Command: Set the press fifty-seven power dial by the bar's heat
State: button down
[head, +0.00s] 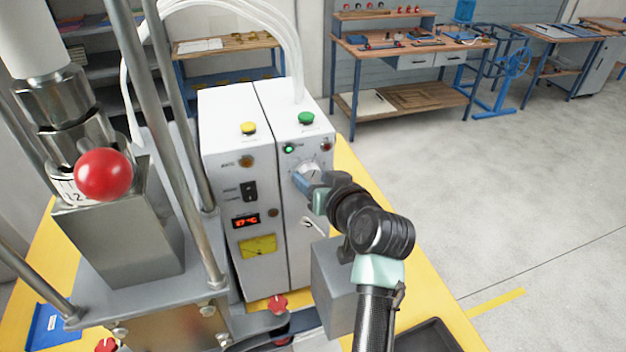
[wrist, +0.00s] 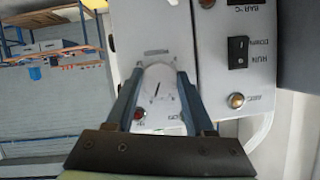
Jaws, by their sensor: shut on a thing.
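The control box is a pale grey two-part cabinet; its right part (head: 298,240) carries the power dial (head: 313,166), whose white scale shows above my fingers. My gripper (head: 304,181) reaches the dial from the right, its blue-grey fingers covering much of it. In the wrist view, upside down, the dial (wrist: 157,92) is a white round face with a dark pointer line, and my gripper (wrist: 160,75) has one finger on each side of it, shut on it. The bar's heat readout (head: 245,220) glows red on the left part; it looks like 87 °C, but is small.
Green (head: 306,118) and yellow (head: 248,128) buttons top the box. A black rocker switch (head: 250,191) is above the readout. The press with a red ball knob (head: 104,175) stands at left. Open floor lies right.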

jog(key=m+y+b, duration=0.1)
jog(key=m+y, duration=0.1)
jog(key=m, duration=0.2)
jog(key=shift+f+y+b, duration=0.1)
jog(key=shift+y+b, duration=0.2)
jog(key=shift+b, duration=0.1)
dwell(0.5)
jog(key=shift+c, duration=1.4)
grip_release()
jog(key=shift+d, duration=0.1)
jog(key=b+v, duration=0.3)
jog(key=v, duration=1)
jog(key=shift+w, duration=0.15)
